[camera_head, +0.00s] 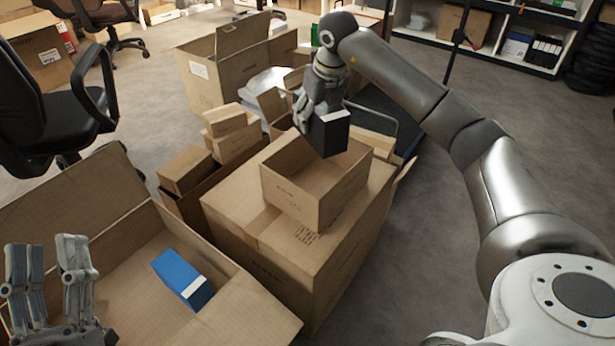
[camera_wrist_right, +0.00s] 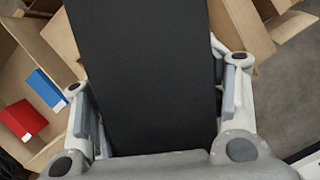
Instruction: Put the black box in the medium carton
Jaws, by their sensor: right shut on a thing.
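My right gripper (camera_head: 318,98) is shut on the black box (camera_head: 328,136) and holds it over the back part of an open, medium-sized carton (camera_head: 310,207). The box hangs at or just above the carton's back rim; I cannot tell whether it touches. This carton stands on a large closed carton (camera_head: 275,255), and the visible part of its inside looks empty. In the right wrist view the black box (camera_wrist_right: 140,75) fills the middle between the fingers (camera_wrist_right: 158,98). My left gripper (camera_head: 45,262) is open and empty at the lower left, above the large open carton.
The large open carton (camera_head: 240,295) at the lower left holds a blue box (camera_head: 178,272); a red box (camera_wrist_right: 22,118) also shows in the right wrist view. Smaller cartons (camera_head: 232,135) and a tall open carton (camera_head: 212,85) stand behind. An office chair (camera_head: 45,100) is at left.

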